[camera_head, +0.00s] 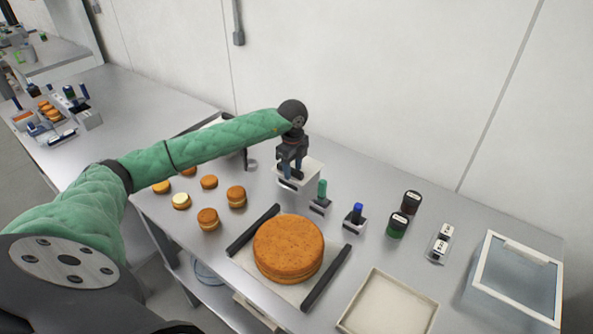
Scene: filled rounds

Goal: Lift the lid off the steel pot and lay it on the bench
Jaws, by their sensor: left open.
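My left gripper (291,172) points down at the back of the bench (345,172), its fingers apart. It is over or beside a small pale block or tray (313,171); I cannot tell whether they touch. It appears to hold nothing. I cannot make out a steel pot or its lid. The green-sleeved left arm crosses the bench and hides part of its back left. My right gripper is out of view.
A large orange-brown cake (288,248) sits between two black bars, with several small filled rounds (208,219) to its left. A beige tray (388,303) and a clear-topped box (516,272) stand right. Dark jars (411,202) stand behind.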

